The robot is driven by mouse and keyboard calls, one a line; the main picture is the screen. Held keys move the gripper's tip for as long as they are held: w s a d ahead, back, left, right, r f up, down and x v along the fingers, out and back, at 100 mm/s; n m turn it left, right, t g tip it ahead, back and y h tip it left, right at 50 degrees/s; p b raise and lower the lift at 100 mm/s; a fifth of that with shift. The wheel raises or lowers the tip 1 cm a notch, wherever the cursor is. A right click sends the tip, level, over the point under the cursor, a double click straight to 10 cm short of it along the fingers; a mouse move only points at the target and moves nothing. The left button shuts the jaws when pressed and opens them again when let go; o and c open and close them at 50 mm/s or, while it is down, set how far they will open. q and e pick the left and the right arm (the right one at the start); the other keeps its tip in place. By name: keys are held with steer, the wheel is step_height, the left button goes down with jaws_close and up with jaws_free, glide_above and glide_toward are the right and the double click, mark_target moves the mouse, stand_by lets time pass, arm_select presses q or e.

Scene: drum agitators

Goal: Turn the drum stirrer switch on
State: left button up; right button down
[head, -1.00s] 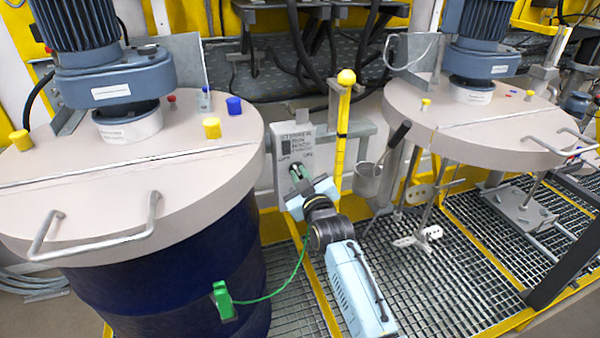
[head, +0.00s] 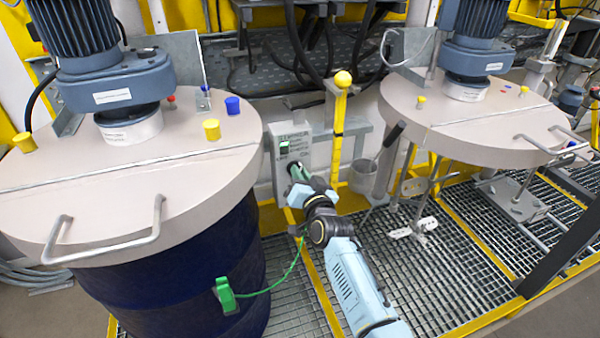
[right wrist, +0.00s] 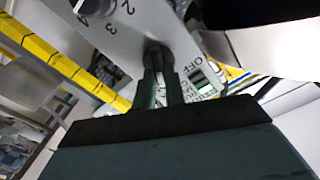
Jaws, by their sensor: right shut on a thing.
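The grey control panel (head: 310,150) stands between the two drums in the head view. In the right wrist view its face (right wrist: 185,40) carries an OFF label and a small green-lit rocker or indicator (right wrist: 205,86). A dark switch knob (right wrist: 158,54) stands out from the panel near the OFF label. My right gripper (right wrist: 160,78) is shut on this knob, one finger on each side. In the head view my right gripper (head: 298,172) covers the knob, and a green patch (head: 284,147) shows above it. My left gripper is not in view.
The blue drum (head: 190,270) with its beige lid (head: 200,165) stands close at left. A green clamp (head: 225,294) with a cable hangs on it. A yellow post (head: 338,130) and a metal cup (head: 363,177) are right of the panel. A second lid (head: 470,125) is farther right.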

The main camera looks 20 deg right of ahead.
steer(key=shift+m, duration=1.1)
steer(key=c, duration=1.5)
jaws_free()
steer(key=shift+o, duration=0.2)
steer(key=s, duration=1.3)
steer(key=shift+s+d+p, duration=0.2)
steer(key=shift+d+p, duration=0.1)
steer(key=shift+p, duration=0.05)
steer(key=shift+f, duration=0.1)
